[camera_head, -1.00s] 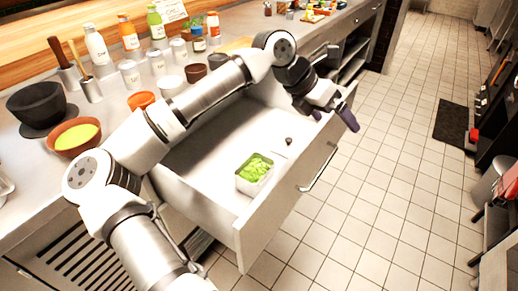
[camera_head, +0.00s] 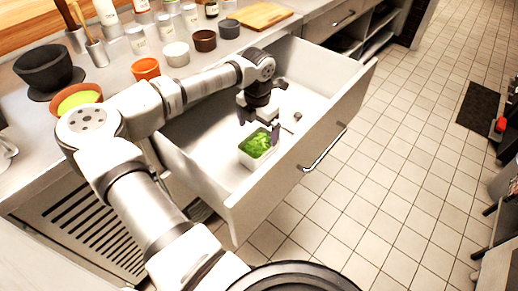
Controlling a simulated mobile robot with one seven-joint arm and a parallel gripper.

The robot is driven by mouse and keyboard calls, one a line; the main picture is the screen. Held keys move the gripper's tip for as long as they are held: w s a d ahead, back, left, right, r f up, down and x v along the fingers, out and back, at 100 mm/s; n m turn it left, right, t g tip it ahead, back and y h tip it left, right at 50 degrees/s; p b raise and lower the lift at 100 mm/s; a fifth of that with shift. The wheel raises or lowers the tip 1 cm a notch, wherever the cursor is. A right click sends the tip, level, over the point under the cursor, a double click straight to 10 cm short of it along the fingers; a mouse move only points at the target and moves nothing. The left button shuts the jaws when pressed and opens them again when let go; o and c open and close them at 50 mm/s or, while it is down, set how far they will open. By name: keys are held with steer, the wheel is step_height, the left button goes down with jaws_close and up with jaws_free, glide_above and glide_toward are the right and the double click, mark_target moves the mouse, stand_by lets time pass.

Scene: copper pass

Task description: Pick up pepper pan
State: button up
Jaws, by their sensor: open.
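The pepper pan (camera_head: 246,160) is a small white rectangular pan filled with green pieces. It stands on the floor of the open white drawer (camera_head: 190,143). My gripper (camera_head: 262,128) is inside the drawer's opening, pointing down at the pan's far end. Its dark fingers are apart, one near the green pieces and one towards the drawer front. I cannot tell whether a finger touches the pan. My arm crosses over the drawer's left side.
The drawer front with its handle (camera_head: 325,148) stands out over the tiled floor (camera_head: 370,200). A small dark round thing (camera_head: 298,116) lies in the drawer beyond the pan. The counter holds an orange bowl (camera_head: 146,69), several other bowls, shakers and a cutting board (camera_head: 259,15).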

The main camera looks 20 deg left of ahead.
mark_target(259, 147)
steer(key=shift+w+d+f+p, duration=0.1)
steer(key=shift+f+p, duration=0.25)
steer(key=shift+f, duration=1.05)
steer(key=shift+w+f+p, duration=0.1)
steer(key=shift+f+p, duration=0.25)
steer(key=shift+f, duration=1)
steer(key=shift+c, duration=0.4)
steer(key=c, duration=1.5)
